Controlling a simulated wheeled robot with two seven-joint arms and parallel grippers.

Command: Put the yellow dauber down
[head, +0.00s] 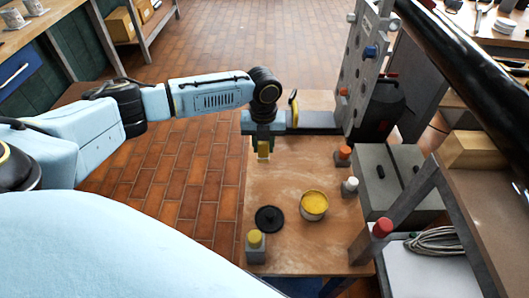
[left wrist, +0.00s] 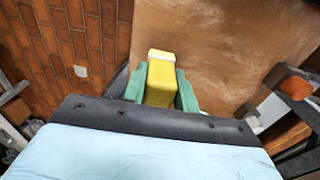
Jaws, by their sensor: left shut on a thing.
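My left gripper (head: 263,150) is shut on the yellow dauber (head: 263,149), held above the far left part of the wooden table (head: 290,180). In the left wrist view the dauber (left wrist: 160,82) is a yellow block with a pale end, between two green fingers (left wrist: 160,92). The pale end points away from the wrist. No contact between the dauber and the tabletop can be made out. My right gripper is not in view.
On the table are an open yellow pot (head: 313,204), a black round lid (head: 269,219), and grey blocks with yellow (head: 255,240), white (head: 349,184) and orange (head: 343,152) tops. A grey upright plate (head: 358,70) stands behind. The table's middle left is clear.

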